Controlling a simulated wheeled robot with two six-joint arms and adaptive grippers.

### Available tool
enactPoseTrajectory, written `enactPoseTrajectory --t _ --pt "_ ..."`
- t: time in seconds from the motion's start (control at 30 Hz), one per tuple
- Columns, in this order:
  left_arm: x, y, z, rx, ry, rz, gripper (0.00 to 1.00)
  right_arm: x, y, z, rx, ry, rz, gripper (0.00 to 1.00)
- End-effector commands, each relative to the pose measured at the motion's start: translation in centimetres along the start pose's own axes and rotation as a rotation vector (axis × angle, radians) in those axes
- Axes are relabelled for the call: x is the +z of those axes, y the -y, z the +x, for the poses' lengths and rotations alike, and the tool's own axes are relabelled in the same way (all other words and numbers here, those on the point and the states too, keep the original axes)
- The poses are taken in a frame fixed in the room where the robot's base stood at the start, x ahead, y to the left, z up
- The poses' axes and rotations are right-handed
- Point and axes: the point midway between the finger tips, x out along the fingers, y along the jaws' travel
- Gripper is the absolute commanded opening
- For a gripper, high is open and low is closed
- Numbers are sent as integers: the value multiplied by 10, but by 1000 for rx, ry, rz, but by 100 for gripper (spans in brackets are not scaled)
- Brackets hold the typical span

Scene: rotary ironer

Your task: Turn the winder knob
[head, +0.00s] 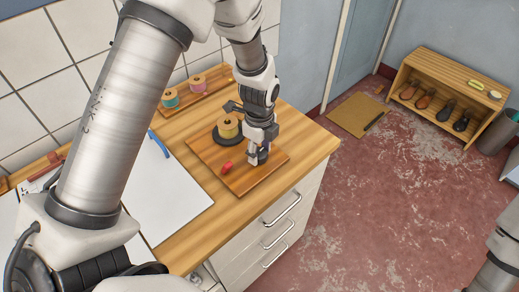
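The winder is a wooden board (238,172) near the right end of the wooden counter, with a yellow spool (228,126) on a dark round base. A small red piece (227,168), which may be the winder knob, shows near the board's front left. My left gripper (258,157) points down over the right part of the board, to the right of the red piece and apart from it in the picture. Its fingers are small and dark, so I cannot tell whether they are open or hold something. Only part of my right arm shows at the lower right edge; its gripper is out of view.
A wooden rack (205,91) with teal and pink spools stands behind the board. White sheets (170,195) and a blue pen (158,143) lie to the left. Drawers with handles (282,209) are below.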

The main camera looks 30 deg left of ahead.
Motion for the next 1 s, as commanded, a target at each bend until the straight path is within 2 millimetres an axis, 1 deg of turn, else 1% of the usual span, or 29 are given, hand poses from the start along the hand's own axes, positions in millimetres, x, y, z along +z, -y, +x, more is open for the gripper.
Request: enactPoseTrajectory --t 0.03,0.33,0.57,0.77,1.0 --pt "0 -1 2 4 -1 0 13 0 0 1 0 0 0 40" --pt "0 -2 3 6 -1 -10 13 0 0 0 0 0 0 40" --pt "0 -2 2 7 -1 -82 13 0 0 -4 0 0 0 40" --pt "0 -2 2 8 0 -214 13 0 0 -10 0 0 0 40" --pt "0 -3 2 9 0 -432 13 0 0 -19 0 0 0 40"
